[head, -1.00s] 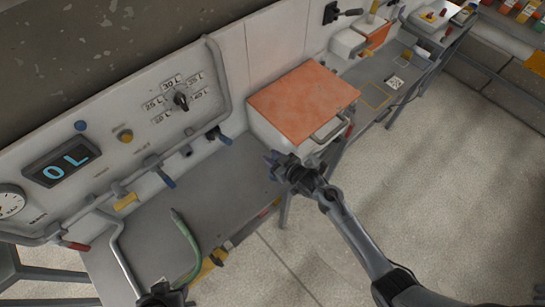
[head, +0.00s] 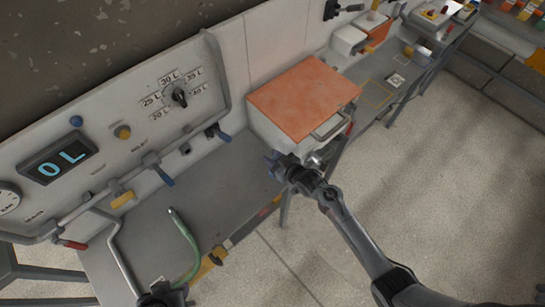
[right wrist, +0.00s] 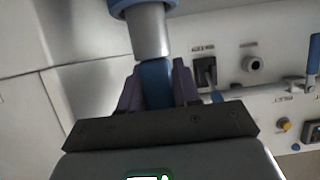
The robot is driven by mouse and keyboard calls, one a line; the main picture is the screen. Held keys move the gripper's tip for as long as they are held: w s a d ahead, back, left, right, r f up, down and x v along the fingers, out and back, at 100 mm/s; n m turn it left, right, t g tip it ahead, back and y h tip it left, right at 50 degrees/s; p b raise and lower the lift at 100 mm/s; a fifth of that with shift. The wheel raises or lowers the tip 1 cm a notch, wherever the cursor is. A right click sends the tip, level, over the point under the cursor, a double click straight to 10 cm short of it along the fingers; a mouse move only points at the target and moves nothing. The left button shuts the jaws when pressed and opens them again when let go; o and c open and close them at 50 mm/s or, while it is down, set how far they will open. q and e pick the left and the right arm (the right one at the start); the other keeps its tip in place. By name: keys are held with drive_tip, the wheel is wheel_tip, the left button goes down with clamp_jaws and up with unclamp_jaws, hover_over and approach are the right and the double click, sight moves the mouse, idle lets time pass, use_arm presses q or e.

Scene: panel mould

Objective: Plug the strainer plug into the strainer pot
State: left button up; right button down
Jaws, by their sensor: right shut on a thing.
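My right gripper (head: 278,164) is in front of the white box with an orange lid. In the right wrist view its fingers are shut on a blue part (right wrist: 156,85), which I take to be the strainer plug's grip. A grey cylinder (right wrist: 150,35) with a blue collar stands directly beyond the blue part. I cannot tell whether this cylinder belongs to the plug or to the strainer pot. I cannot make out the pot for certain in either view. My left gripper (head: 164,297) is at the bottom edge, below a green hose; its fingers are not clear.
The orange-lidded box (head: 304,97) has a grey handle on its front. A control panel (head: 130,130) with a dial, valves and a "0 L" display stands on the left. The grey bench top (head: 225,190) has bare space below it. The floor at right is clear.

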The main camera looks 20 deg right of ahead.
drive_tip(key=shift+f+b, duration=0.6)
drive_tip(key=shift+f, duration=0.25)
drive_tip(key=shift+f+b, duration=0.5)
drive_tip(key=shift+f, duration=0.2)
drive_tip(key=c, duration=0.7)
unclamp_jaws()
drive_tip(key=shift+s, duration=0.1)
drive_tip(key=v, duration=1)
drive_tip(key=shift+s+d+r+p, duration=0.15)
drive_tip(key=shift+s+p, duration=0.1)
drive_tip(key=shift+p, duration=0.15)
